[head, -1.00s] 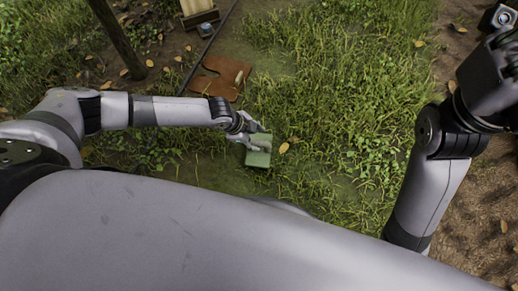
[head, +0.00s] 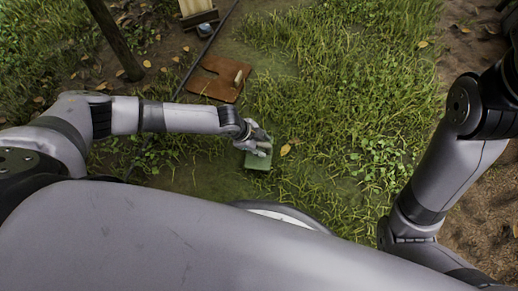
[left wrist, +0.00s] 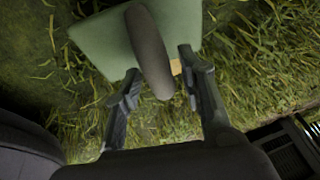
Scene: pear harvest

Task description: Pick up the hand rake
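My left gripper (head: 262,142) is low over a green, flat-topped object (head: 258,160) on the grass. The left wrist view shows its two fingers (left wrist: 160,64) apart at the near edge of this green object (left wrist: 95,40). A dark, rounded, elongated thing (left wrist: 150,50) lies between the fingers. It may be the hand rake's handle; I cannot tell, and no tines show. A small tan piece (left wrist: 176,67) shows beside the right-hand finger. I see no clear contact. My right arm is at the right edge of the head view, its gripper out of frame.
A brown flat piece (head: 215,79) with a small tan upright part lies beyond the gripper. A dark thin line, perhaps a hose (head: 207,48), runs beside it. A tree trunk (head: 115,40) and a wooden box (head: 197,12) stand farther back. Grass to the right is open.

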